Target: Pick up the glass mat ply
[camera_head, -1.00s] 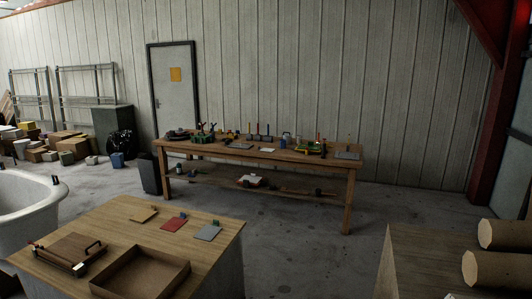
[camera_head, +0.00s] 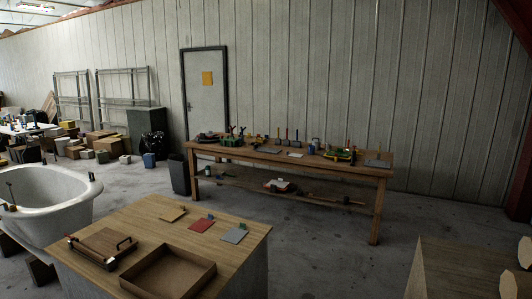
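Three small flat sheets lie in a row on the near wooden-topped table (camera_head: 130,222): a tan one (camera_head: 172,214), a red one (camera_head: 201,226) and a pale grey one (camera_head: 233,235). Each has a small block or clip at its far edge. The pictures do not make clear which sheet is the glass mat ply. Neither of my grippers is in view.
An open brown tray (camera_head: 168,272) and a wooden press-like board with a handle (camera_head: 103,246) share the near table. A white tub (camera_head: 50,200) stands left, a tool-laden workbench (camera_head: 340,167) behind. A wooden block (camera_head: 450,268) is at lower right. Grey floor (camera_head: 310,245) is clear between.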

